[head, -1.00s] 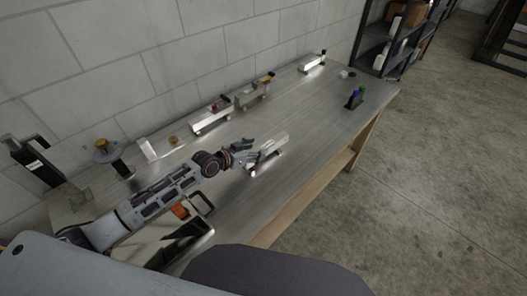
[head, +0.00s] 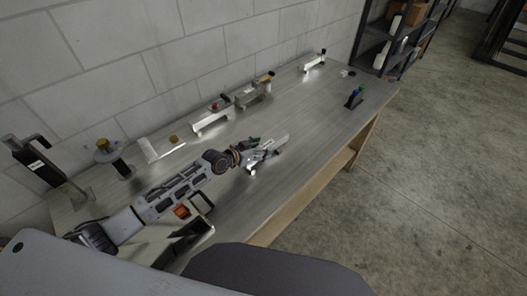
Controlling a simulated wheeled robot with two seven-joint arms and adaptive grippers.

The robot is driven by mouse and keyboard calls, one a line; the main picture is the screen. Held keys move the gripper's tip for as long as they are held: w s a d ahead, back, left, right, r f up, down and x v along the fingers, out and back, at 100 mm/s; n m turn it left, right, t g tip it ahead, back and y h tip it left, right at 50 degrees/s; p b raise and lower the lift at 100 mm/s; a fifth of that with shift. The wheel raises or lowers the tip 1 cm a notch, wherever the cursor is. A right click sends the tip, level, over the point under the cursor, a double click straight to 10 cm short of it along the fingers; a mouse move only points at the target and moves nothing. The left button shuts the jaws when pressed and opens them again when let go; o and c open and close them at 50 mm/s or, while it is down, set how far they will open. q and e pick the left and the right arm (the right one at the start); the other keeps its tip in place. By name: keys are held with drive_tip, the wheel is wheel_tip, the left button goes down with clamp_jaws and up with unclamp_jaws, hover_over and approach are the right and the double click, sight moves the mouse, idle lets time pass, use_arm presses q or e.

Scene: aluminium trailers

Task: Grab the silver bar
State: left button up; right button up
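A silver bar (head: 274,146) lies near the middle of the metal workbench (head: 310,120), towards its front edge. My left gripper (head: 264,152) is at the near left end of this bar, and its fingers overlap the bar in the head view. The fingers are small and partly dark, so whether they touch or close on the bar cannot be told. My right gripper is not in the head view.
Along the wall stand silver trailer-like pieces (head: 212,119), another (head: 254,96) and a far one (head: 314,62). A small dark holder with blue and green parts (head: 355,97) stands at the right. An open box (head: 187,240) lies near my arm.

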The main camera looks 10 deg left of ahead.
use_arm(q)
drive_tip(key=shift+r, duration=0.1)
clamp_jaws()
wheel_tip(320, 180, up, 10)
drive_tip(key=shift+b, duration=0.3)
idle(0.7)
